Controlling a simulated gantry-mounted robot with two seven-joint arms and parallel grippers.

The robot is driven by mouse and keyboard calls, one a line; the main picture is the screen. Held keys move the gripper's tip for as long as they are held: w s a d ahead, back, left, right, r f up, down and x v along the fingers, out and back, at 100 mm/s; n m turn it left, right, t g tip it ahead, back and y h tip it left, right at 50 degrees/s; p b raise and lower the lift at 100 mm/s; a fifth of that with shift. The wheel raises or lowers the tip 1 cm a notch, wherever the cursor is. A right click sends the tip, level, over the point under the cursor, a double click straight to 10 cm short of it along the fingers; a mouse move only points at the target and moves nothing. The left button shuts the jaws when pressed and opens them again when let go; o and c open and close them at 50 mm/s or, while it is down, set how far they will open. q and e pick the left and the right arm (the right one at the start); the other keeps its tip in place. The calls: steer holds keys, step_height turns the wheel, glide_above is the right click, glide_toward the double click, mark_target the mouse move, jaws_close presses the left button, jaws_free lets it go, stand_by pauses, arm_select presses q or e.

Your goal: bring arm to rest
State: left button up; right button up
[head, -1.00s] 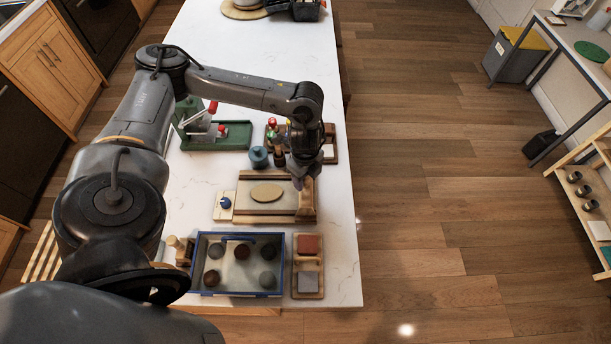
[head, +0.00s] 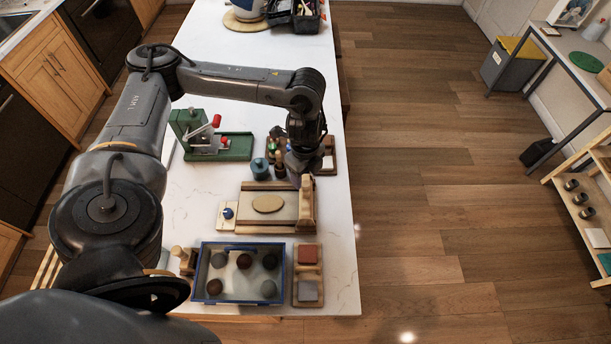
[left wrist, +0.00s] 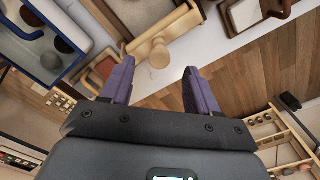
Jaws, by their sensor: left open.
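My left arm reaches over the white table from the left. My left gripper (head: 297,180) is small and dark in the head view, near the far end of a wooden roller (head: 306,207) on the slab board (head: 250,222). In the left wrist view its two purple fingers (left wrist: 158,70) stand apart with nothing between them. The wooden roller (left wrist: 160,47) shows there beyond the fingertips, apart from them as far as I can tell. My right arm and gripper are not in view.
A blue-rimmed tray (head: 240,299) with several dark balls, a green press (head: 235,148), a teal jar (head: 260,168) and a small board with red and grey blocks (head: 308,275) stand around. The far middle of the table (head: 270,80) is clear.

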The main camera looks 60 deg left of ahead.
arm_select(q)
step_height(320, 180, up, 2)
steer(key=shift+r+p, duration=0.1)
steer(key=shift+p, duration=0.5)
steer(key=shift+d, duration=0.15)
steer(key=w+d+f+m+t+h+p, duration=0.1)
steer(key=w+d+m+t+h+p, duration=0.1)
steer(key=d, duration=0.7)
steer(key=w+d+m+t+h+p, duration=0.1)
steer(key=w+d+m, duration=0.15)
steer(key=d, duration=0.65)
steer(key=d+r+n+t+h+p, duration=0.1)
steer(key=d+r+n+t+p, duration=0.2)
steer(key=d, duration=0.5)
steer(key=d+r+n+t+h+p, duration=0.1)
steer(key=d+r+n+t+h, duration=0.1)
steer(key=d+r, duration=0.55)
steer(key=s+a+f+n+g+y+p, duration=0.2)
steer(key=s+a+n+y, duration=0.1)
steer(key=s+a+n, duration=0.3)
steer(key=s+a+f+n+g+y+p, duration=0.2)
steer(key=s+a+f+n, duration=0.1)
steer(key=s+a+n, duration=0.2)
steer(key=s+a, duration=0.1)
steer(key=a, duration=0.1)
steer(key=shift+s+a+n+y, duration=0.25)
steer(key=shift+a+n+y, duration=0.1)
steer(key=shift+a+y, duration=0.05)
